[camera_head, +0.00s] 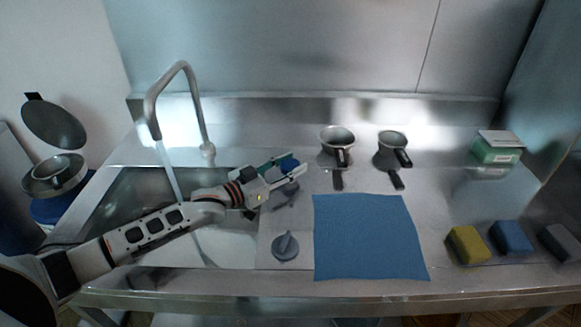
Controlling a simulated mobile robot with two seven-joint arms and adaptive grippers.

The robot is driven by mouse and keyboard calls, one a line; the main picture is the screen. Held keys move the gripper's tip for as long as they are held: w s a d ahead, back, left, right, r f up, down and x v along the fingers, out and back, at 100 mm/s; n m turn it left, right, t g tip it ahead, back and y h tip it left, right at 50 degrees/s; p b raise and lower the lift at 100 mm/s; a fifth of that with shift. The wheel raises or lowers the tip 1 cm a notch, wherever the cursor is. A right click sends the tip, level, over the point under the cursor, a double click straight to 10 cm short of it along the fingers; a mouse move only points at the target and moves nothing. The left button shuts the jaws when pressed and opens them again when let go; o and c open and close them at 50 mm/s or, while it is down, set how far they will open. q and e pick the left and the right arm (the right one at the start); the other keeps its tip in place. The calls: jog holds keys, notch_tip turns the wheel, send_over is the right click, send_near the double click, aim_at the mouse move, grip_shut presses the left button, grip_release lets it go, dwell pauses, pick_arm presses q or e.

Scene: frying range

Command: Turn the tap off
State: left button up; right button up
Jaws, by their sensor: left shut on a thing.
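The tap (205,120) is a tall curved metal spout at the back of the sink (130,203). A pale stream of water (170,175) runs from its mouth into the basin. The fingers partly hide the knob. A grey knob (286,246) stands on the counter nearer the front. Another grey round part (286,196) shows just below the gripper, partly covered. My right gripper is not in view.
A blue cloth (368,238) lies right of the grey knob. Two small pans (338,140) (393,145) stand behind it. A green box (497,150) and yellow, blue and grey sponges (467,245) (512,237) (559,243) are at the right. A lidded pot (54,175) is far left.

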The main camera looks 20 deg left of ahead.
pick_arm(q)
jog(key=shift+w+a+m+g+h+b, duration=0.1)
jog(key=shift+m+g+h+b, duration=0.7)
jog(key=shift+h+b, duration=0.1)
jog(key=shift+b, duration=0.05)
jog(key=shift+m+g+h+b, duration=0.5)
jog(key=shift+g+h+b, duration=0.1)
jog(key=shift+b, duration=0.05)
jog(key=m+g+h+b, duration=0.1)
jog(key=g, duration=0.1)
jog(key=m+g+h+b, duration=0.1)
jog(key=b, duration=0.1)
jog(key=m+g+h+b, duration=0.1)
jog(key=m+g+b, duration=0.1)
jog(key=shift+f+g, duration=0.25)
jog(key=shift+g, duration=0.05)
jog(key=shift+r+m+g+h+b, duration=0.1)
jog(key=shift+m+g+h+b, duration=0.3)
jog(key=shift+m+g, duration=0.15)
jog(key=shift+r+g, duration=0.2)
jog(key=shift+g, duration=0.15)
